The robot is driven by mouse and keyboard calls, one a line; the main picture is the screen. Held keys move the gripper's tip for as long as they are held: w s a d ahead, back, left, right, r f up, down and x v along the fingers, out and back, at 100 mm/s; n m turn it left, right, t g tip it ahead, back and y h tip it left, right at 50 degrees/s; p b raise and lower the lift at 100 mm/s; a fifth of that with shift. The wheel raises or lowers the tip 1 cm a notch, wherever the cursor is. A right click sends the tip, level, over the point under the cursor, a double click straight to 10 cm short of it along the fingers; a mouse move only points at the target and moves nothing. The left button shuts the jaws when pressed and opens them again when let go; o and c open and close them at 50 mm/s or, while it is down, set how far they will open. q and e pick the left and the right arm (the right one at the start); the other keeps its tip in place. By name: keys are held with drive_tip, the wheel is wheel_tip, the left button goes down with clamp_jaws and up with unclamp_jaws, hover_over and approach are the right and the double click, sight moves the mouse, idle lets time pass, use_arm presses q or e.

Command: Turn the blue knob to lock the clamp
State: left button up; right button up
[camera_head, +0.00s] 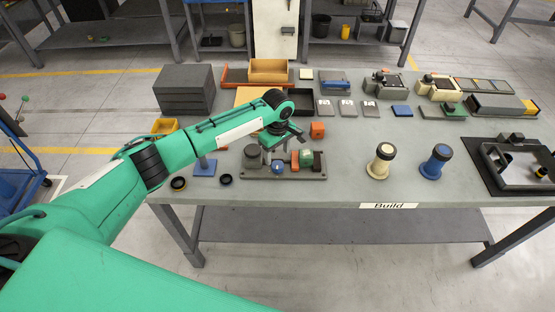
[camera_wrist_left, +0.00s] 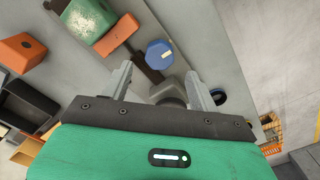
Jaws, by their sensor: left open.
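The blue knob (camera_head: 278,167) sits low on the grey clamp fixture (camera_head: 300,175), just below my left gripper in the head view. In the left wrist view the blue knob (camera_wrist_left: 160,53) has a pale mark on top and lies just beyond the open fingers. My left gripper (camera_wrist_left: 158,82) is open and empty, pointing down over the fixture, apart from the knob in the picture. A green block (camera_head: 306,158) and an orange piece (camera_head: 295,160) sit on the fixture right of the knob. My right gripper is not in view.
An orange block (camera_head: 317,130) stands behind the fixture. Two black rings (camera_head: 178,183) (camera_head: 226,179) lie to its left. A cream-topped knob stand (camera_head: 381,160) and a blue one (camera_head: 435,160) stand to the right. Grey drawers (camera_head: 186,90) stand at the back left.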

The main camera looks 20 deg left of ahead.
sight(278, 165)
use_arm(q)
drive_tip(key=shift+f+p, duration=0.35)
drive_tip(key=shift+f, duration=2.3)
drive_tip(key=c, duration=1)
